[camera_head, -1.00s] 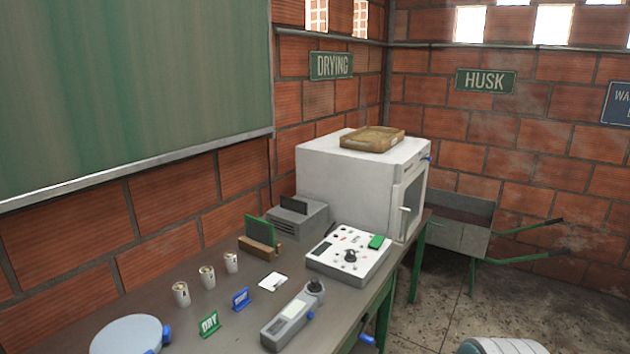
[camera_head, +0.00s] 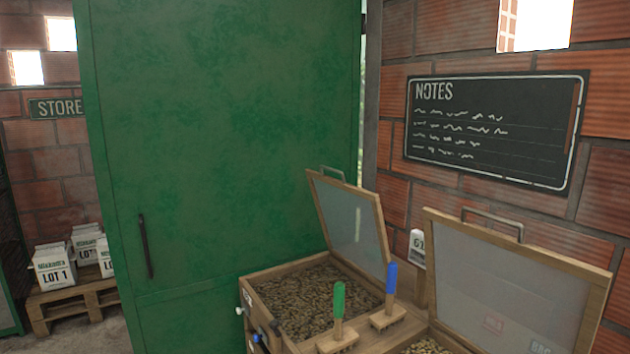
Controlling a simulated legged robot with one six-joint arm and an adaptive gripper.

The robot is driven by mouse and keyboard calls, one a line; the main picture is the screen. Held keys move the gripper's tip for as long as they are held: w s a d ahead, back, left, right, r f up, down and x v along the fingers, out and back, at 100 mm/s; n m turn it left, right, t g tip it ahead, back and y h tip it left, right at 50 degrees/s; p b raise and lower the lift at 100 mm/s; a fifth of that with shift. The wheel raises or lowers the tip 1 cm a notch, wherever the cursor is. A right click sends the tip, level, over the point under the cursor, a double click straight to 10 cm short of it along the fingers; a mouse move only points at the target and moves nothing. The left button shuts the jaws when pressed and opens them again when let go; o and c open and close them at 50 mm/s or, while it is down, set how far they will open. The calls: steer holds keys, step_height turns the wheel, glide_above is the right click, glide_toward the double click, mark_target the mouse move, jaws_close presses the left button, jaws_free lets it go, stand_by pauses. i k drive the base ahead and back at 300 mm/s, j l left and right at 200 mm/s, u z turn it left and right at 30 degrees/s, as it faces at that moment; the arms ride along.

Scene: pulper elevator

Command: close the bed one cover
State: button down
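Two wooden beds of brown beans or grain stand at the lower right, and both covers are raised. The left bed (camera_head: 258,284) has a framed, translucent cover (camera_head: 350,222) tilted up at its back, with a metal handle on top. The right bed is cut off by the frame's lower edge; its larger cover (camera_head: 510,285) also stands open with a metal handle. A small label on the left bed's front corner is too small to read, so I cannot tell which bed is one. My gripper is not in view.
A green-handled tool (camera_head: 338,320) and a blue-handled tool (camera_head: 389,300) stand upright between the beds. A tall green door (camera_head: 220,150) with a dark handle is behind and left. White LOT cartons (camera_head: 55,266) sit on a pallet (camera_head: 75,300). A NOTES board (camera_head: 495,130) hangs on the brick wall.

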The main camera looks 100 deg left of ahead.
mark_target(374, 198)
steer(key=u, duration=3.15)
steer(key=i+j+u, duration=0.1)
steer(key=u, duration=0.25)
steer(key=i+j+u, duration=0.25)
steer(key=i, duration=0.25)
steer(key=i+u, duration=0.25)
steer(key=i, duration=0.25)
